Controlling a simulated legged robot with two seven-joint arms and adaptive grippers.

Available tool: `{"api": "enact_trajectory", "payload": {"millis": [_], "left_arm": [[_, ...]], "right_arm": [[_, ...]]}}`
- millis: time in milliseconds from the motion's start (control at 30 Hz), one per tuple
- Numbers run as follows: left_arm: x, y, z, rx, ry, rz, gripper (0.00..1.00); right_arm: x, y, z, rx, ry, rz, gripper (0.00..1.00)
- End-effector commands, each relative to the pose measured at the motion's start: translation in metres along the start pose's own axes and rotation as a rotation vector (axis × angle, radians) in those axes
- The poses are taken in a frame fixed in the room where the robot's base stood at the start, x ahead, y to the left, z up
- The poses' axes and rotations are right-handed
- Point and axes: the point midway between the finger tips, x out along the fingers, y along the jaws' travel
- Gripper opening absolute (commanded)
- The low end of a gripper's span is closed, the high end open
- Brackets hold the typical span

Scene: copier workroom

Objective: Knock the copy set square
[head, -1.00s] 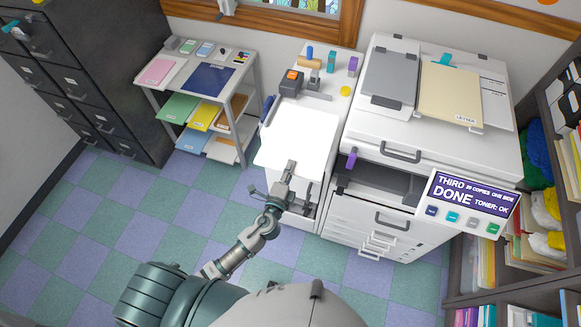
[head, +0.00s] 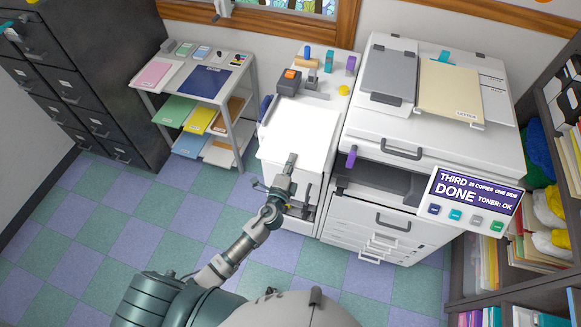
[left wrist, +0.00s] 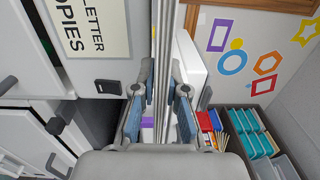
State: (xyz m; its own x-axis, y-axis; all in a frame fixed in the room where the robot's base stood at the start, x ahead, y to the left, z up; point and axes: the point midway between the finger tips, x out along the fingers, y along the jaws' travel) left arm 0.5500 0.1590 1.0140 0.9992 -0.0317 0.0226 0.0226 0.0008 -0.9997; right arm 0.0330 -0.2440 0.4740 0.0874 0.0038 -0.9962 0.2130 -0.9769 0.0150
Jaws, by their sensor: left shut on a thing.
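The copy set (head: 302,130) is a bright white stack of paper, seen broad side on over the white counter left of the copier. My left gripper (head: 291,163) is at its near edge, shut on it. In the left wrist view the copy set (left wrist: 164,40) shows edge-on as a thin grey band between the two fingers of the gripper (left wrist: 163,75). Whether the stack's lower edge touches the counter is hidden. My right gripper is not in view.
The copier (head: 430,130) stands right of the counter, its panel (head: 468,200) reading DONE. A stapler-like orange and grey device (head: 291,80) and small items stand behind the copy set. A paper cart (head: 240,95) is left; shelves (head: 545,225) are right.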

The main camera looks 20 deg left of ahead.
Motion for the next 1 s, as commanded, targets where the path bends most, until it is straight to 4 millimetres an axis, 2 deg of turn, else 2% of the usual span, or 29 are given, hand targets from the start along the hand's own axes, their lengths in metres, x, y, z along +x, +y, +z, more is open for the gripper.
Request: {"api": "enact_trajectory", "payload": {"millis": [167,500,533,600,633,1000], "left_arm": [[0.0082,0.0038,0.0002,0.000,0.000,-0.004,0.00],[0.0097,0.0039,0.0004,0.000,0.000,-0.004,0.00],[0.0097,0.0039,0.0005,0.000,0.000,-0.004,0.19],[0.0097,0.0042,0.0005,0.000,0.000,-0.003,0.37],[0.0097,0.0043,0.0005,0.000,0.000,-0.003,0.41],[0.0035,0.0076,0.0005,-0.001,0.000,0.003,0.41]], "right_arm": [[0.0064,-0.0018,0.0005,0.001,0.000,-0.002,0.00],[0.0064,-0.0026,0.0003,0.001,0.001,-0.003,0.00],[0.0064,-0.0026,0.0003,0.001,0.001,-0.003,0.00],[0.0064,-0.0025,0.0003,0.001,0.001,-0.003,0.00],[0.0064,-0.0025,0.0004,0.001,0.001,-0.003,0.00],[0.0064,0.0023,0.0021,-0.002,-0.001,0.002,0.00]]}}
